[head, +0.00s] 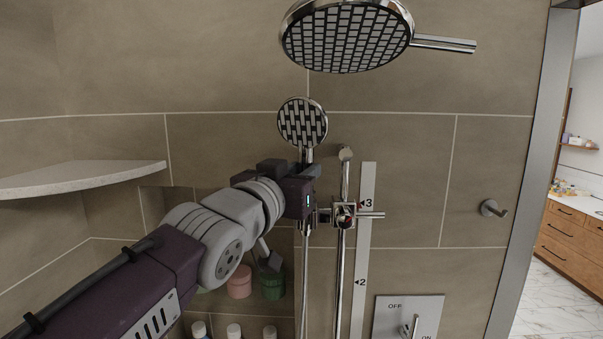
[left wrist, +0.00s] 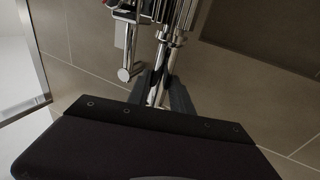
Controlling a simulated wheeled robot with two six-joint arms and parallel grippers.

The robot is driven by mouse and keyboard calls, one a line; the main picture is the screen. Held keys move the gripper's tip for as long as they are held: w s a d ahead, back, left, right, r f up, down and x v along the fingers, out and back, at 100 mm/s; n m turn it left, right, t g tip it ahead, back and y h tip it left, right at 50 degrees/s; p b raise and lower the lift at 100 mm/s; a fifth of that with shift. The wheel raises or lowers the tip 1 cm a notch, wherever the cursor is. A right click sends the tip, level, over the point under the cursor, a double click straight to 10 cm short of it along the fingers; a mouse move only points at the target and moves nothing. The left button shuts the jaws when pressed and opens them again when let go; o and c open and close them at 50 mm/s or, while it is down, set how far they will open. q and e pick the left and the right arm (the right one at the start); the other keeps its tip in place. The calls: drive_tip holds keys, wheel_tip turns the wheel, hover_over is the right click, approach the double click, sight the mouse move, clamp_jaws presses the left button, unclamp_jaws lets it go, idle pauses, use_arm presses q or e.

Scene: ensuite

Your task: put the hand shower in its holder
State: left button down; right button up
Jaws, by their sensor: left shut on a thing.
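The hand shower (head: 303,122) is upright, its round face toward me and its chrome handle running down. My left gripper (head: 308,178) is shut on the handle below the head. In the left wrist view the chrome handle (left wrist: 158,88) passes between the fingers of my left gripper (left wrist: 165,92). The holder (head: 345,215) is a chrome slider on the upright rail, just right of and below the gripper. The handle's lower end is close beside the holder's left side; I cannot tell whether it sits in it. My right gripper is not in view.
A large overhead shower (head: 347,35) hangs above. A white scale strip (head: 364,260) stands right of the rail (head: 341,280). A stone corner shelf (head: 85,178) is at the left, and a valve plate (head: 408,316) is at the lower right. A wall hook (head: 493,208) is further right.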

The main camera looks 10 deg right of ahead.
use_arm(q)
drive_tip(key=c, duration=1.1)
unclamp_jaws()
drive_tip(key=shift+o, duration=0.2)
drive_tip(key=shift+f, duration=0.1)
